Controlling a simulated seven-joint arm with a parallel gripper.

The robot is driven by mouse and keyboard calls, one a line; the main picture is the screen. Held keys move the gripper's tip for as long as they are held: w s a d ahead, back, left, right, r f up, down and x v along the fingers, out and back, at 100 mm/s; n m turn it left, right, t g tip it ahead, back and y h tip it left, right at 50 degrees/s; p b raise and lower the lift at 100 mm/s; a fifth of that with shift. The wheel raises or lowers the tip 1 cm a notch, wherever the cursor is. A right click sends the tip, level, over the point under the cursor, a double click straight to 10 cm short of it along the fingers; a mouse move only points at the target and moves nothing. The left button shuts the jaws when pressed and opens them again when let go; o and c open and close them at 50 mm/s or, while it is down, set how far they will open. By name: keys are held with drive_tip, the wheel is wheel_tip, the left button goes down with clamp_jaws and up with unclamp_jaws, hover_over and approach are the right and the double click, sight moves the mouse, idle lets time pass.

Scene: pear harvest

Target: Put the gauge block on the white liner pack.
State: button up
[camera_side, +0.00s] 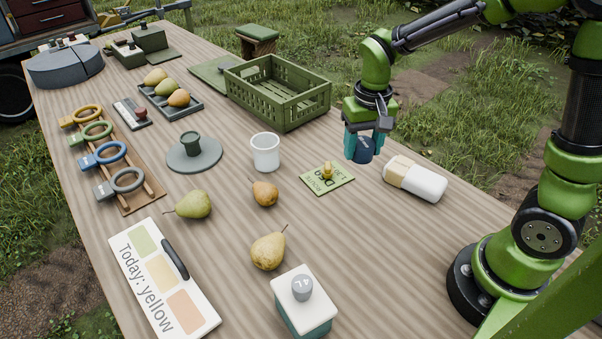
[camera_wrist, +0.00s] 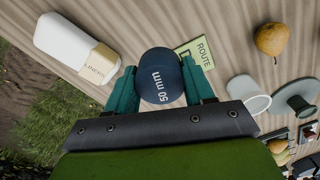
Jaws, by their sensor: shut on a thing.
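The gauge block (camera_side: 364,151) is dark blue and rounded; in the wrist view the block (camera_wrist: 160,74) shows "50 mm" on its face. My gripper (camera_side: 366,146) is shut on it, with teal fingers on both sides, and points down near the table's right edge. I cannot tell whether the block touches the table. The white liner pack (camera_side: 424,183) lies on the table just right of and nearer than the gripper, with a beige label band. In the wrist view the pack (camera_wrist: 65,42) is at upper left, apart from the block, and its top looks bare.
A green route card (camera_side: 315,184) with a brass-coloured weight (camera_side: 327,170) lies left of the pack. A green crate (camera_side: 290,110) stands behind. A white cup (camera_side: 265,155), pears (camera_side: 267,251) and a teal-and-white box (camera_side: 303,312) stand further left and nearer.

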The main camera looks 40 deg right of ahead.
drive_tip(key=s+d+m, duration=0.3)
drive_tip(key=d, duration=0.5)
drive_tip(key=r+m, duration=0.1)
drive_tip(key=m, duration=0.1)
hover_over(417, 172)
drive_tip(key=w, duration=0.1)
drive_tip(key=f, duration=0.5)
drive_tip(key=s+f, duration=0.1)
drive_tip(key=f, duration=0.1)
drive_tip(key=shift+f, duration=0.55)
drive_tip(key=o, duration=1.1)
drive_tip(key=shift+f, duration=0.1)
drive_tip(key=shift+c, duration=0.2)
